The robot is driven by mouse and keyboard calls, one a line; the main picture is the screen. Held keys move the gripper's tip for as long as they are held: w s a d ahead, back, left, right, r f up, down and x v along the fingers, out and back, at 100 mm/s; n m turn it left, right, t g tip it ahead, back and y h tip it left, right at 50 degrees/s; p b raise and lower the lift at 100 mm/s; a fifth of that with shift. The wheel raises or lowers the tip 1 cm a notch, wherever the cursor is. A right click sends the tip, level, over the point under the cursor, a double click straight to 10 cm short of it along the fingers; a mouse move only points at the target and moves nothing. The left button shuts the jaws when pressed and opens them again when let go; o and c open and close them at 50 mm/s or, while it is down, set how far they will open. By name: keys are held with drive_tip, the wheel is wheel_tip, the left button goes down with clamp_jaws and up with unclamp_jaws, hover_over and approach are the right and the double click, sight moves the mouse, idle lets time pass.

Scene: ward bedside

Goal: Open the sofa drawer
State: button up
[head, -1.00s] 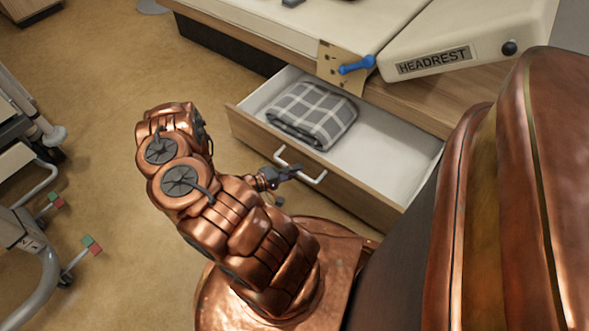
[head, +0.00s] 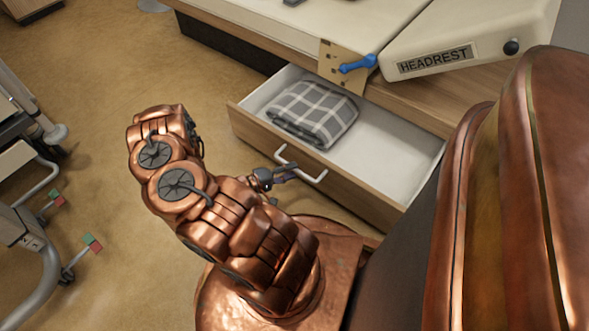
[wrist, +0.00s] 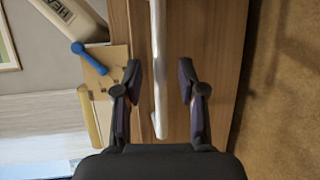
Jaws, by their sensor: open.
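The sofa drawer (head: 345,182) stands pulled out from the sofa base, and its white inside shows in the head view. A folded grey plaid blanket (head: 313,112) lies in its left part. The white bar handle (head: 302,166) is on the wooden drawer front. My gripper (head: 291,172) is beside the handle in the head view. In the wrist view my gripper (wrist: 160,85) is open, with the handle (wrist: 158,60) showing between its two fingers. No finger visibly closes on it. The drawer front (wrist: 176,40) fills the middle of the wrist view.
A blue lever (head: 357,64) on a wooden plate and a headrest (head: 460,55) are above the drawer. A wheeled metal frame (head: 45,240) stands at the left. Brown floor (head: 90,110) is clear between the frame and the sofa.

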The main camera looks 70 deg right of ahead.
drive_tip(key=v, duration=0.9)
drive_tip(key=shift+w+a, duration=0.15)
drive_tip(key=shift+w, duration=0.05)
idle(0.3)
